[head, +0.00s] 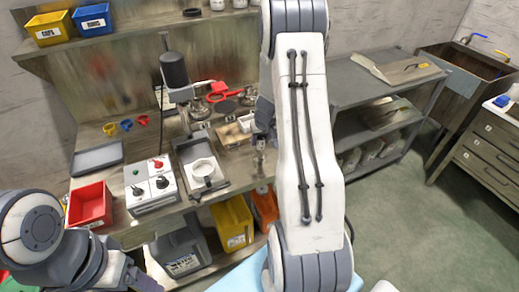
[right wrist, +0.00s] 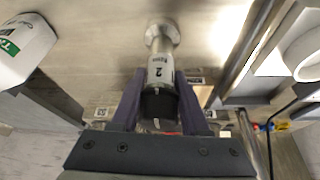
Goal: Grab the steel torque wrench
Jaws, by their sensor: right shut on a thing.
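My right gripper (right wrist: 160,92) is shut on a steel-coloured round tool, which looks like the steel torque wrench (right wrist: 161,66). In the head view, my right gripper (head: 261,143) is over the right part of the workbench, partly hidden behind my right arm. The wrench is too small there to make out clearly. My left arm is at the lower left, and its gripper does not show.
A black-topped stand (head: 175,70) rises behind. A grey shelf cart (head: 375,88) stands to the right, with open green floor in front.

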